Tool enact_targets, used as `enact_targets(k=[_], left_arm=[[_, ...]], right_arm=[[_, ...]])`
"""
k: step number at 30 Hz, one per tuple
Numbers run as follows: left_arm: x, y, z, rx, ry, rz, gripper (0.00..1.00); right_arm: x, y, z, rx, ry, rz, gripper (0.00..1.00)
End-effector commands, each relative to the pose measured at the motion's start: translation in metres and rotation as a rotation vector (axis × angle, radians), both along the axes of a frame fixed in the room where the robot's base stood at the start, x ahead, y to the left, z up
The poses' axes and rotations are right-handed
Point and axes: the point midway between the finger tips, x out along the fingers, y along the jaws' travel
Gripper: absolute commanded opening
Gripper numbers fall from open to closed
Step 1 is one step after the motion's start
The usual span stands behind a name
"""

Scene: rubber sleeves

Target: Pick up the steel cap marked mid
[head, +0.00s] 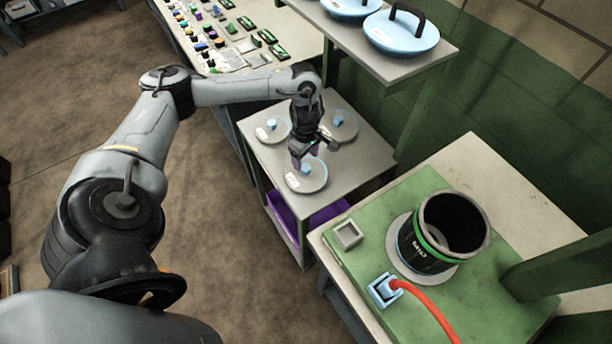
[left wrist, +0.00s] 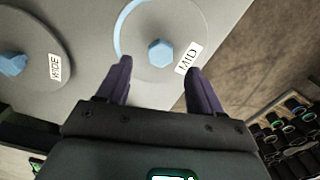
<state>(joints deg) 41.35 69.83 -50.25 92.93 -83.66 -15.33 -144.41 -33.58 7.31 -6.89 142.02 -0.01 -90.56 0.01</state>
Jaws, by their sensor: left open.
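The cap marked MID (left wrist: 137,50) is a round grey disc with a blue hexagonal knob and a white label. It lies flat on the grey table. In the head view it appears to be the front one of three caps (head: 319,181). My left gripper (head: 307,157) hangs pointing down over it. In the left wrist view my left gripper (left wrist: 159,66) is open and empty, its two purple fingers apart. The knob shows between and beyond the fingertips, and the fingers look clear of it. My right gripper is not in view.
Two similar caps lie behind, one at left (head: 283,130) and one at right (head: 351,131). A shelf (head: 400,69) with blue-lidded discs stands behind. A green bench (head: 440,313) at right holds a black cylinder (head: 430,258) and a red cable (head: 425,298).

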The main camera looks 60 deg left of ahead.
Motion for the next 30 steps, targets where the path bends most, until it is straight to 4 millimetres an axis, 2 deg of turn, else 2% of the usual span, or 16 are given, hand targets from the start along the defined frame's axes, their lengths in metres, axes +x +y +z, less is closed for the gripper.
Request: enact_targets(k=[12,23,26,30], left_arm=[[0.0,-0.004,-0.046,-0.001,0.002,0.002,0.66],[0.0,-0.004,-0.052,0.001,0.0,0.0,0.66],[0.0,-0.004,-0.052,0.001,0.0,0.0,0.54],[0.0,-0.004,-0.052,0.001,0.0,0.0,0.32]], right_arm=[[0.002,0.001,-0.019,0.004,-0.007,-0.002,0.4],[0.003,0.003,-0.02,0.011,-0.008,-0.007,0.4],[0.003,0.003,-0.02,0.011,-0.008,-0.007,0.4],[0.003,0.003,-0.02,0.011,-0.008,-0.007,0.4]])
